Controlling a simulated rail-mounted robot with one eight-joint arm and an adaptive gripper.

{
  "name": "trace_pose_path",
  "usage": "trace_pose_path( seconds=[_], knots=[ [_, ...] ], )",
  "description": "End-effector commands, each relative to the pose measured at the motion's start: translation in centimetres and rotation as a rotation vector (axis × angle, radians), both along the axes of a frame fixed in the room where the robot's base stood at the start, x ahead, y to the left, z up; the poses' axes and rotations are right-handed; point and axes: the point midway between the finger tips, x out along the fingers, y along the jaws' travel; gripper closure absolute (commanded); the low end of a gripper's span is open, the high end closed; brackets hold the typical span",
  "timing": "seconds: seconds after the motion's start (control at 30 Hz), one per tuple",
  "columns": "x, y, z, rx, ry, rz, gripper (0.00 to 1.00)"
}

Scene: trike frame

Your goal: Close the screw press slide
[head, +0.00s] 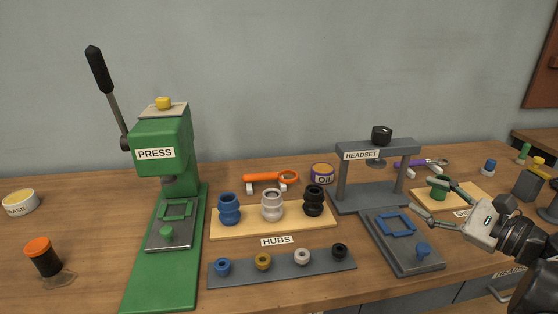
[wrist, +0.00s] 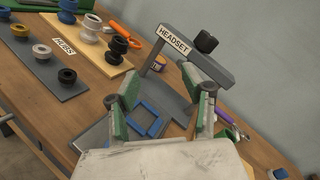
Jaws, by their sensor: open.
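The grey screw press labelled HEADSET (head: 342,185) has a crossbar on two posts and a black knob (head: 381,133) on top. My gripper (head: 430,195) is open and empty, to the right of the plate and above the table. In the wrist view the blue frame (wrist: 147,118) shows between the open fingers (wrist: 150,88), with the crossbar (wrist: 190,58) beyond. The blue knob is hidden there.
A green lever press (head: 160,138) stands at the left with its own slide out. Hubs stand on a tan board (head: 325,231) and a grey strip (head: 320,274) left of the slide plate. A tan board (head: 472,197) and tools lie at the right.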

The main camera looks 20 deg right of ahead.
Motion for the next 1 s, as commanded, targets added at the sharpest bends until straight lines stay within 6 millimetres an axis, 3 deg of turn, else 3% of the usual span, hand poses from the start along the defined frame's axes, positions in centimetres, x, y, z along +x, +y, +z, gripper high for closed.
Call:
trace_pose_path(
  seconds=[0.03,0.2,0.5,0.73,1.0],
  knots=[
    [-1.6,-0.9,-1.6,0.052,0.014,-0.026,0.56],
    [-6.3,-2.3,-5.0,0.244,0.06,-0.084,0.56],
    [-13.7,-2.8,-9.9,0.56,0.113,-0.168,0.56],
    [-16.1,-2.4,-11.4,0.68,0.13,-0.191,0.56],
    [-15.1,-2.0,-11.4,0.693,0.133,-0.188,0.56]
  ],
)
